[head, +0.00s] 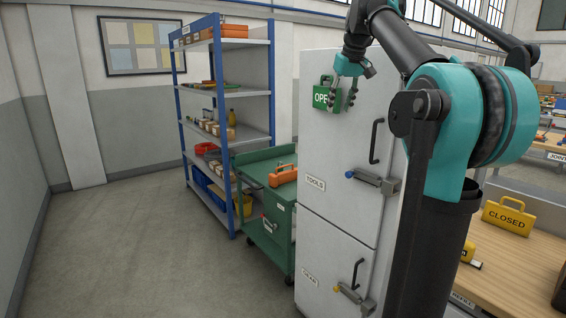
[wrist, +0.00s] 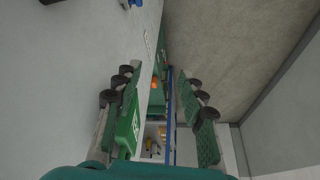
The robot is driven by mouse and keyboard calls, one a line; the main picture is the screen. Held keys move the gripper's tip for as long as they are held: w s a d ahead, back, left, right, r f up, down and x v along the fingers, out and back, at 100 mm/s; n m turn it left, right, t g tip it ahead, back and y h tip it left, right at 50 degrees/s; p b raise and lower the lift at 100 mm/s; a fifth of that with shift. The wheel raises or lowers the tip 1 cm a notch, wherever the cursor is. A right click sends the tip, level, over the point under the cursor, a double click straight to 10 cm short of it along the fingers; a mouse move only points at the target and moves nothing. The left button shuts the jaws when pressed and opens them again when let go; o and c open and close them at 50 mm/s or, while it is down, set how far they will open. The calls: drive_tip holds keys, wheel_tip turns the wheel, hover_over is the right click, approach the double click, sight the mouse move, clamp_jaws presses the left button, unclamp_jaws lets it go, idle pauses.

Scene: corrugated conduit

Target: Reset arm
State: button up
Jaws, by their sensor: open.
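My gripper (head: 342,98) is in front of the upper door of a tall white cabinet (head: 338,150), pointing down. Its fingers are spread apart. A green sign (head: 321,97) with white letters, partly covered by my gripper, is against the upper door beside the fingers. In the wrist view, my gripper (wrist: 158,88) has its green-padded fingers apart. The green sign (wrist: 130,122) shows close to the left finger; I cannot tell whether they touch. Nothing is seen clamped between the fingers.
A green cart (head: 268,215) with an orange toolbox (head: 283,176) stands left of the cabinet. Behind it is a blue-framed shelf (head: 239,92). A wooden bench (head: 520,245) with a yellow CLOSED sign (head: 507,217) is at right. The floor at left is clear.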

drive_tip(key=s+f+m, duration=0.1)
drive_tip(key=s+f, duration=0.3)
drive_tip(key=f, duration=0.9)
drive_tip(key=s+f+m, duration=0.1)
drive_tip(key=s+f, duration=0.3)
drive_tip(key=f, duration=0.8)
drive_tip(key=s+d+f+m+h, duration=0.1)
drive_tip(key=s+f, duration=2)
drive_tip(key=f, duration=0.3)
drive_tip(key=shift+s+d+f, duration=0.15)
drive_tip(key=shift+s, duration=0.1)
